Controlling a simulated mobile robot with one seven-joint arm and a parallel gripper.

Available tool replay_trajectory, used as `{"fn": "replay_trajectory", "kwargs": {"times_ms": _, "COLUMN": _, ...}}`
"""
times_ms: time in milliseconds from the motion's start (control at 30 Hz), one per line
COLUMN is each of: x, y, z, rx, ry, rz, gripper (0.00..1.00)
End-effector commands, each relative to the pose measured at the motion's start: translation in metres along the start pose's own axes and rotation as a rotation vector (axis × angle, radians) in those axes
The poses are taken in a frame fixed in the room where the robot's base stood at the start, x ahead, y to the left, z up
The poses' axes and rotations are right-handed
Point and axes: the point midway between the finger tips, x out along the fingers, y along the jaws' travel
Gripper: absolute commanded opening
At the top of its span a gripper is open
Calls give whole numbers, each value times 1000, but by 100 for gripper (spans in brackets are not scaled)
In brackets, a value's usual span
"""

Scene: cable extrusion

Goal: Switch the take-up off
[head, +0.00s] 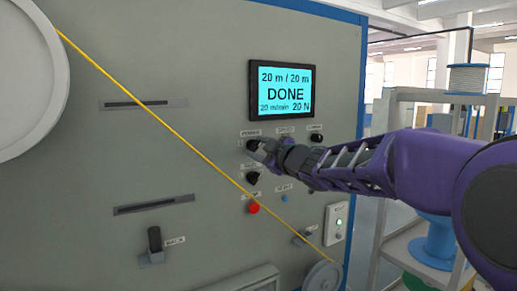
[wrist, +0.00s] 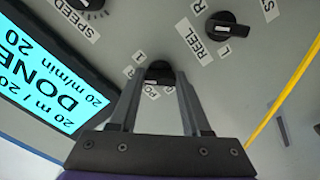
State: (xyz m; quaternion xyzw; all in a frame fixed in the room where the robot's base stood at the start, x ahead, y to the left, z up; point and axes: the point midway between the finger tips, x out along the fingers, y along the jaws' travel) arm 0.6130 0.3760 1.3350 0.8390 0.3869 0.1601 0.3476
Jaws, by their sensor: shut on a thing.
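The take-up machine's grey panel (head: 210,60) fills the left and middle of the head view. My gripper (head: 257,148) is shut on a black rotary knob (wrist: 159,70) under the screen, whose partly hidden label seems to read POWER. In the wrist view the knob sits between the two fingertips of my gripper (wrist: 160,82); its exact setting is hard to read. The screen (head: 283,91) is lit and reads "20 m / 20 m DONE, 20 m/min 20 N".
The REEL knob (head: 253,178), a red button (head: 254,208) and a blue button (head: 284,198) sit below. A taut yellow cable (head: 160,120) crosses the panel diagonally, close to the gripper. A lever (head: 154,240) is lower left. A shelf with spools (head: 437,240) stands right.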

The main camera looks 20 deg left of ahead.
Motion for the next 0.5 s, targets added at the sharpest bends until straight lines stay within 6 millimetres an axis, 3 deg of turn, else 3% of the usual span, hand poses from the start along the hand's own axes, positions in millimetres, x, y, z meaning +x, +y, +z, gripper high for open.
{"fn": "replay_trajectory", "kwargs": {"times_ms": 500, "x": 0, "y": 0, "z": 0, "rx": -126, "ry": 1, "rz": 2, "gripper": 0}}
